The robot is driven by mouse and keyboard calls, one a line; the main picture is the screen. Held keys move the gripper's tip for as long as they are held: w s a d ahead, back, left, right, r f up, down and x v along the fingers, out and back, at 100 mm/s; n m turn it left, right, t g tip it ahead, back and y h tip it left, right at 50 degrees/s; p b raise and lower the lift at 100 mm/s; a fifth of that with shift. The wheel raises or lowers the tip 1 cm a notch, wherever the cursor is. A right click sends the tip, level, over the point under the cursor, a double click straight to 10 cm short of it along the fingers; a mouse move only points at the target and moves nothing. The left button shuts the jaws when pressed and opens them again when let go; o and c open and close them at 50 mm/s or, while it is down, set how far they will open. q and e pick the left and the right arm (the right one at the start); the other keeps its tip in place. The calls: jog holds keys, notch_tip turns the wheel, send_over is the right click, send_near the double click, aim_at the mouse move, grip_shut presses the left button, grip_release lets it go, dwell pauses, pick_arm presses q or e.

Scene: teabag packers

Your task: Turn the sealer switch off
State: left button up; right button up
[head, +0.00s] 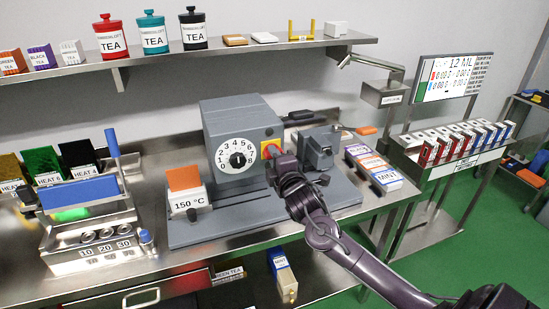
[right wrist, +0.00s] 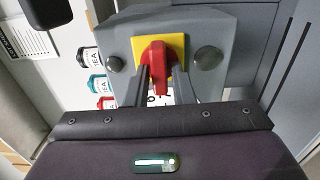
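The grey sealer (head: 235,112) stands on the bench with a white numbered dial (head: 238,158) on its front. The sealer switch is a red handle (right wrist: 157,62) on a yellow plate (right wrist: 178,45), between two dark round knobs in the right wrist view. In the head view the red switch (head: 271,149) is at the sealer's right side, partly hidden by my right gripper. My right gripper (right wrist: 159,88) points at the switch, with its fingers apart on either side of the handle. I cannot tell whether they touch it. My left gripper is not in view.
An orange block on a 150 °C stand (head: 186,193) is left of the sealer. A smaller grey device (head: 318,150) and labelled boxes (head: 372,165) are to the right. A metal holder with a blue bar (head: 82,192) stands at the left. A shelf (head: 240,50) runs above.

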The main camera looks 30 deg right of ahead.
jog(key=shift+o, duration=1.2)
jog(key=shift+s, duration=0.1)
jog(key=b+v, duration=0.2)
jog(key=v, duration=0.5)
jog(key=shift+s+b, duration=0.3)
jog(key=shift+b, duration=0.05)
jog(key=shift+a, duration=0.1)
